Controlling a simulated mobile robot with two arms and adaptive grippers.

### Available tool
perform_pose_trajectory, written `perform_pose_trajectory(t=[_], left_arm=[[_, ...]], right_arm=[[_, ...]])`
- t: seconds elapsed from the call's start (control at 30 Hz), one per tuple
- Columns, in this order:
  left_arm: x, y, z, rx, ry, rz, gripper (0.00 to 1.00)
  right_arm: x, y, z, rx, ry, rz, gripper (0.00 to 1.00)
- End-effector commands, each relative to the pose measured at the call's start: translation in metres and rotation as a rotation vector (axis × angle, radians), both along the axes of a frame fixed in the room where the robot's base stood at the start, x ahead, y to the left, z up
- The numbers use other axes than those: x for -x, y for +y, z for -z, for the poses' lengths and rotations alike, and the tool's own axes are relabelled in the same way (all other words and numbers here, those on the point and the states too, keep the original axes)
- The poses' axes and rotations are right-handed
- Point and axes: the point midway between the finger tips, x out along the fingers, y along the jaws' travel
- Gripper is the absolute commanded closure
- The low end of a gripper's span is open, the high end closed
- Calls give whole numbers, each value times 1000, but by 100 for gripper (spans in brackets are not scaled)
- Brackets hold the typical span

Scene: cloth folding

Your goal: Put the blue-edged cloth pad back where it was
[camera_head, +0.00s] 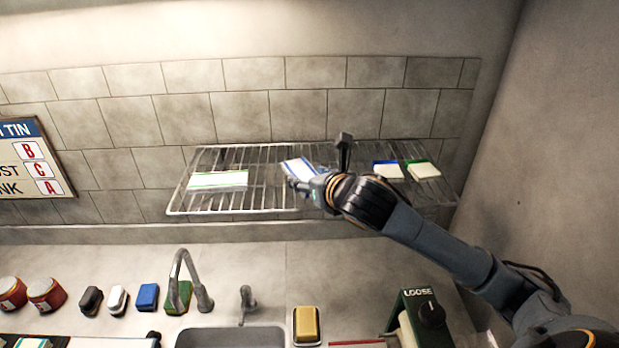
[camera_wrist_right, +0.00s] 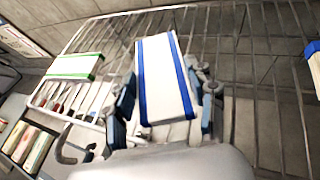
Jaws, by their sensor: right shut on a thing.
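The blue-edged cloth pad (camera_head: 299,168) is white with blue stripes along its long sides. It is at the wire rack (camera_head: 250,211), near its middle. In the right wrist view the pad (camera_wrist_right: 165,80) lies between the fingers of my right gripper (camera_wrist_right: 165,120), which is shut on it. The pad's near end is between the fingers and its far end points away over the rack wires. I cannot tell whether it touches the wires. In the head view my right gripper (camera_head: 316,187) partly hides the pad. My left gripper is not in view.
A green-edged pad (camera_head: 218,180) lies on the rack at left. A smaller blue-edged pad (camera_head: 388,171) and a green-edged one (camera_head: 424,171) lie at right. A dark post (camera_head: 343,150) stands behind my gripper. Below are a faucet (camera_head: 184,275), a sink (camera_head: 230,338) and several sponges and jars.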

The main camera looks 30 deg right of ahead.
Motion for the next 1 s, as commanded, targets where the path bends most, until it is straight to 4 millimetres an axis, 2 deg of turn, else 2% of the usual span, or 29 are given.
perform_pose_trajectory(t=[0.03, 0.17, 0.53, 0.57, 0.63, 0.67, 1.0], left_arm=[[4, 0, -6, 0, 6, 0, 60], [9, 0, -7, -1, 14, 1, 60], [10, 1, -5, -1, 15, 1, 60], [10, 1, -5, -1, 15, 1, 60], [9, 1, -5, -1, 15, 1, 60], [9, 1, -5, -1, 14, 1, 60], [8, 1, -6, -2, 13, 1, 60]], right_arm=[[0, 1, 3, -3, 3, 0, 81], [0, 0, 11, 0, 0, 0, 81], [0, 0, 16, 1, -1, 1, 81], [0, 0, 15, 0, -1, 1, 38], [0, 0, 15, 0, -1, 1, 24], [0, 0, 15, 0, -1, 1, 22], [0, 0, 13, 0, -2, 0, 22]])
